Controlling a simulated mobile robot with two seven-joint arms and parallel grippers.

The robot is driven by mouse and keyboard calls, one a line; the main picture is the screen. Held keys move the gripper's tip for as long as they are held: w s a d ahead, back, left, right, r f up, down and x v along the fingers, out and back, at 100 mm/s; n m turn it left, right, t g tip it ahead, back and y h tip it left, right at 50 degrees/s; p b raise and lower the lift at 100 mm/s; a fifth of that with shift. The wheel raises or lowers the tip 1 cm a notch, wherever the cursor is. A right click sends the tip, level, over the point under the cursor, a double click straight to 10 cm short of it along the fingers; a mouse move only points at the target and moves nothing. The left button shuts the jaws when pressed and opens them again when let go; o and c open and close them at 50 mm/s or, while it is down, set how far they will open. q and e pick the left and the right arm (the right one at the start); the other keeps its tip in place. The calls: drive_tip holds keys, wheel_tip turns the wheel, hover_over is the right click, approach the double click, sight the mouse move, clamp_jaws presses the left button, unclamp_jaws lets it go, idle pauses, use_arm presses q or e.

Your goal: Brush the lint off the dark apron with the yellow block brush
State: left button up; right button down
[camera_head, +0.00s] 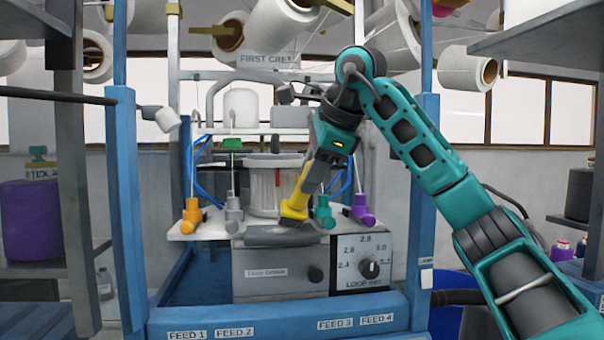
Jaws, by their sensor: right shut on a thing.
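My right gripper (308,188) comes down from the upper right and is shut on the yellow block brush (296,204). The brush is tilted, with its dark underside low over the dark apron (265,238). I cannot tell whether it touches the apron. The apron is a dark grey strip along the top of the grey box at the front of the machine. The lint is too small to make out in this view. My left gripper is not in view.
A clear ribbed canister (265,186) stands just behind the brush. Orange (191,215), grey, teal (324,212) and purple (361,209) pegs flank it. A dial panel (365,264) is at the box's right. Blue posts (424,215) frame the machine.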

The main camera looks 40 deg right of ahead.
drive_tip(key=w+a, duration=0.2)
drive_tip(key=a, duration=0.1)
drive_tip(key=w+a, duration=0.1)
drive_tip(key=shift+a+r, duration=0.1)
drive_tip(key=shift+a, duration=0.3)
idle(0.9)
wheel_tip(320, 180, up, 6)
idle(0.7)
wheel_tip(320, 180, up, 3)
idle(0.5)
drive_tip(key=shift+s, duration=0.1)
idle(0.8)
